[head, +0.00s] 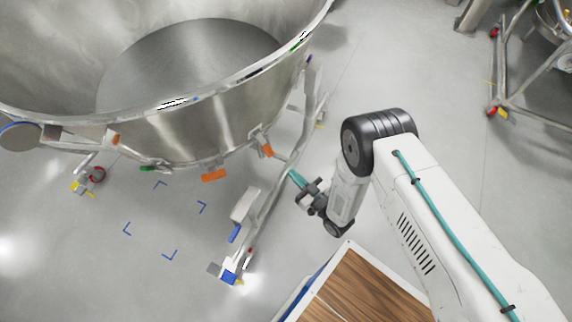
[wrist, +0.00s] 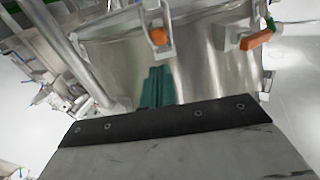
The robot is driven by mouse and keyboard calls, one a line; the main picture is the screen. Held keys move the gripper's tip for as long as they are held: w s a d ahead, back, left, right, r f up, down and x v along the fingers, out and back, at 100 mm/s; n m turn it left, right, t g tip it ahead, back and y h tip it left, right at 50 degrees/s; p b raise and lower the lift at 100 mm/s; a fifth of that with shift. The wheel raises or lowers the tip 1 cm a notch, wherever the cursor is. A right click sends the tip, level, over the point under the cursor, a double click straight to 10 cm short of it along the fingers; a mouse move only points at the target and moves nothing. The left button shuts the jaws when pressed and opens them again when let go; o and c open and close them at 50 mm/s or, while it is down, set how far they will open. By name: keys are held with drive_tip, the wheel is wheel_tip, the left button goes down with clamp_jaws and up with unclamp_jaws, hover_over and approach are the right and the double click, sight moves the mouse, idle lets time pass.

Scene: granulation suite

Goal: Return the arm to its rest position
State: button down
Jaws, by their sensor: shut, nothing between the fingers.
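My arm reaches in from the lower right in the head view, bent at its black joint. My gripper (head: 297,179) is at its end, in front of the steel vessel's frame leg, with its teal fingers pointing up and left toward the vessel. In the wrist view the teal fingers of my gripper (wrist: 157,86) are together, with nothing between them. Behind them is the steel vessel wall (wrist: 205,62). I cannot tell how far the fingertips are from the frame.
A large open steel vessel (head: 225,128) on a wheeled frame (head: 262,205) fills the upper left, with orange latches (head: 214,175). A wood-topped surface (head: 360,290) is below my gripper. Blue corner marks (head: 203,207) lie on the floor. Another wheeled frame (head: 535,75) stands upper right. Floor between is clear.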

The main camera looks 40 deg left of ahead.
drive_tip(key=shift+s+d+f, duration=0.1)
drive_tip(key=shift+d+f, duration=0.25)
drive_tip(key=shift+d, duration=0.35)
